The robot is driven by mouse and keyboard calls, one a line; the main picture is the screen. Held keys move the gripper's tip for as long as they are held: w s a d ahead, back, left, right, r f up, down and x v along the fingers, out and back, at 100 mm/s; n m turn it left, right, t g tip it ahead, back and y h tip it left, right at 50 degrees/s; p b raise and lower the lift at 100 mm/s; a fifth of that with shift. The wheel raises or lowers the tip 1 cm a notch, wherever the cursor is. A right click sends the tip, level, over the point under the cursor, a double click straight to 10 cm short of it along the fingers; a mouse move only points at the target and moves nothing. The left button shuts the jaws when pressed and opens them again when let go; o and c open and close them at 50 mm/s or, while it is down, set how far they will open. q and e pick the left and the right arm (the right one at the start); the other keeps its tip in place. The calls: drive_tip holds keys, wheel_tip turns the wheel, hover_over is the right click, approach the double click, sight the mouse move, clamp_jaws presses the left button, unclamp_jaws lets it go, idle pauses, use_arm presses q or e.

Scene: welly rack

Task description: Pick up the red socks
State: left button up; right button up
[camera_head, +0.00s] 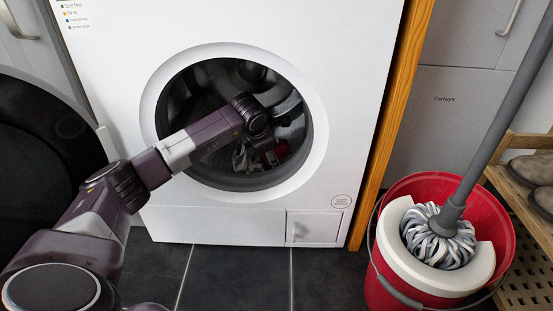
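My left arm comes in from the left and reaches through the round opening of the white washing machine (330,60). Its wrist is bent down inside the drum. The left gripper (271,157) is dark and small here, low in the drum, and its fingers cannot be made out clearly. A small red thing (282,149), possibly the red socks, shows right beside the gripper; I cannot tell whether it is held. A grey and white cloth-like thing (241,158) lies to the left of the gripper. My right gripper is not in view.
A red bucket (383,289) with a grey-handled mop (440,238) stands on the floor at right. A wooden rack (540,220) with brown footwear (535,168) is at the far right. A wooden post (397,90) borders the machine. Dark floor tiles (235,280) in front are clear.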

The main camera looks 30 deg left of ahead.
use_arm(q)
drive_tip(key=shift+w+f, duration=0.2)
drive_tip(key=shift+f, duration=0.05)
drive_tip(key=c, duration=0.8)
drive_tip(key=shift+r, duration=0.1)
